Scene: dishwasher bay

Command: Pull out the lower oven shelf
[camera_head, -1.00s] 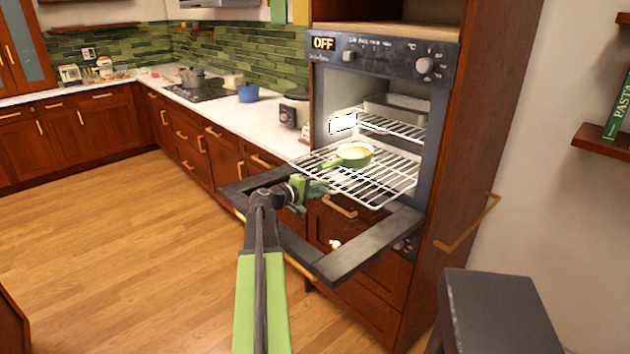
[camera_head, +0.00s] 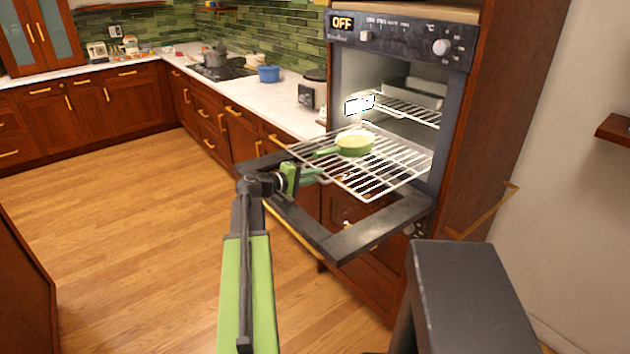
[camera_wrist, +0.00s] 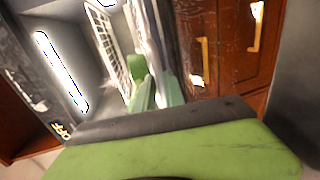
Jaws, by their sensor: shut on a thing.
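The lower oven shelf (camera_head: 392,171) is a white wire rack. It sticks well out of the oven (camera_head: 352,82), over the lowered door (camera_head: 372,231). A light green pan (camera_head: 354,144) stands on it, its handle pointing left. My gripper (camera_head: 314,177) is shut on the shelf's front edge, near its left half. The exact contact is hard to see. In the wrist view my green fingers (camera_wrist: 150,88) close around pale bars, which are blurred.
An upper rack (camera_head: 408,110) with a metal tray (camera_head: 414,92) stays inside the oven. A dark stool-like block (camera_head: 465,265) stands close at the right. The counter (camera_head: 245,98) runs left of the oven. Wooden floor (camera_head: 130,200) is free on the left.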

